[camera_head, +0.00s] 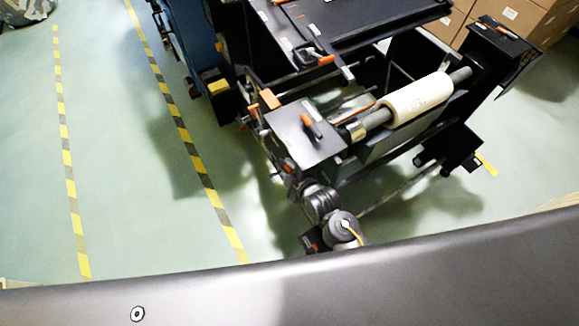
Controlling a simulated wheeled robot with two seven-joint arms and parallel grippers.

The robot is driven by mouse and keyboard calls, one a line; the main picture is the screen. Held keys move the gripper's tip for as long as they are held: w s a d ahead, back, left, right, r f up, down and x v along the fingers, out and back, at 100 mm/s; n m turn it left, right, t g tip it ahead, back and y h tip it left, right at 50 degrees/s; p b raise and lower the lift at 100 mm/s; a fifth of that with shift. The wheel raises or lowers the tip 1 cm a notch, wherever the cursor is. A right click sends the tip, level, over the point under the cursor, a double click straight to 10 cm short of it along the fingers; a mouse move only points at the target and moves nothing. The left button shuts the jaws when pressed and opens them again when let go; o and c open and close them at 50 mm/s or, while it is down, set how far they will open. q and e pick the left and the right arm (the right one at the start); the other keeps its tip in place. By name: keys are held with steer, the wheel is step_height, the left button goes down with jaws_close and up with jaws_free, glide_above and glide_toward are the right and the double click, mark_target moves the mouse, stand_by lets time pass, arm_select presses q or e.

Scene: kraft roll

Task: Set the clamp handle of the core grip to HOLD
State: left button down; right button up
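A black roll stand carries a pale kraft roll (417,98) on a grey shaft. The near end of the shaft meets a brass-coloured collar (356,130) beside a black housing (305,148). A small dark handle with an orange end (311,126) lies on top of this housing; I cannot read its setting or tell for sure that it is the clamp handle. Grey jointed links, apparently my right arm, stand in front of the housing. The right gripper (286,172) seems to be at their far end, low beside the housing; its fingers cannot be made out. My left gripper is not in view.
A second black housing (500,40) with an orange-marked handle stands at the roll's far end. Cardboard boxes (520,18) are behind it. A blue machine part (190,40) is at upper left. Striped tape (205,180) marks the open green floor at left.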

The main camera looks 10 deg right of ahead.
steer(key=shift+o, duration=0.6)
steer(key=shift+s+f, duration=0.1)
steer(key=shift+f, duration=0.05)
steer(key=shift+d, duration=0.1)
steer(key=shift+d, duration=0.1)
